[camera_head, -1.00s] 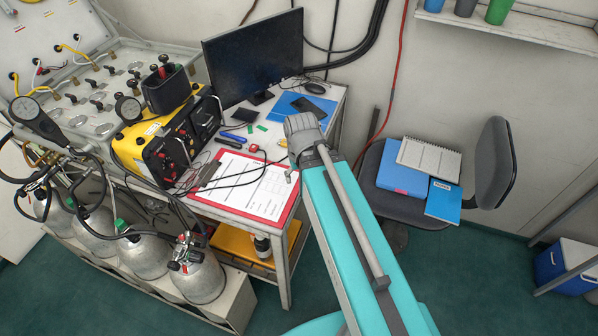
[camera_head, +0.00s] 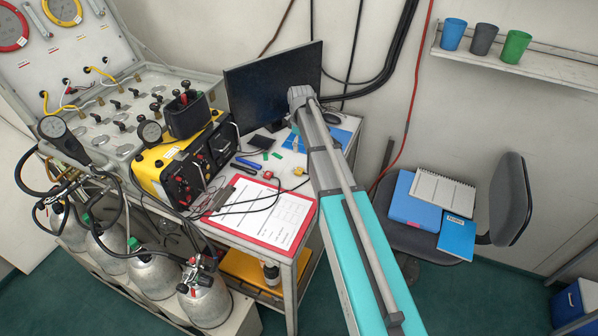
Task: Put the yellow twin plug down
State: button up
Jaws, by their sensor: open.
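The yellow twin plug (camera_head: 299,171) lies on the white desk top, just left of my arm and beyond the red clipboard's far right corner. It is small in this view, so its exact pose is hard to tell. My gripper (camera_head: 295,140) shows only as a small pale piece at the left edge of my arm, above the plug in the picture. It is open and apart from the plug. The rest of it is hidden behind my arm.
A red clipboard (camera_head: 250,236) with a white form lies at the desk's front. A red plug (camera_head: 268,175), the yellow-black radio box (camera_head: 160,170) and cables are to the left. A monitor (camera_head: 265,90) stands behind. A chair (camera_head: 512,200) stands to the right.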

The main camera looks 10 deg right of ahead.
jog(key=shift+w+d+n, duration=0.1)
jog(key=shift+w+n, duration=0.2)
jog(key=shift+w, duration=0.4)
jog(key=shift+f, duration=0.1)
jog(key=b, duration=0.9)
send_over(300, 171)
jog(key=f, duration=0.8)
jog(key=shift+w+d+f, duration=0.1)
jog(key=shift+w+f, duration=0.1)
jog(key=shift+w, duration=0.1)
jog(key=f+b, duration=0.3)
jog(key=shift+s+f, duration=0.2)
jog(key=shift+s, duration=0.05)
jog(key=shift+f+b, duration=0.9)
jog(key=shift+b, duration=0.05)
jog(key=c, duration=1.1)
